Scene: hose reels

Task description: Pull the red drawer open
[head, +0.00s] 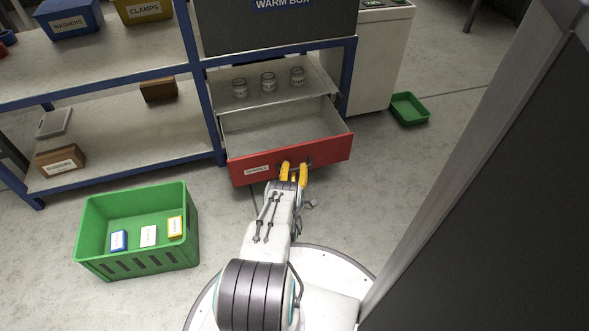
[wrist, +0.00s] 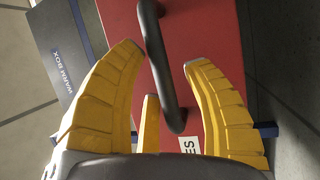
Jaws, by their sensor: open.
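The red drawer (head: 330,153) stands well out from the blue-framed shelf unit in the head view, and its grey inside looks empty. Its red front (wrist: 205,28) also fills much of the wrist view. A dark bar handle (wrist: 160,62) is on that front. My gripper (head: 294,173) is at the drawer front with its yellow fingers open. In the wrist view the handle lies between the spread fingers of my gripper (wrist: 164,56), with space on both sides. I cannot tell whether a fingertip touches the front.
A green crate (head: 90,225) with small labelled boxes stands on the floor at left. Several jars (head: 268,83) stand on the shelf above the drawer, under the warm box (head: 280,28). A green tray (head: 409,108) lies at right. A large dark panel (head: 500,220) is close on the right.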

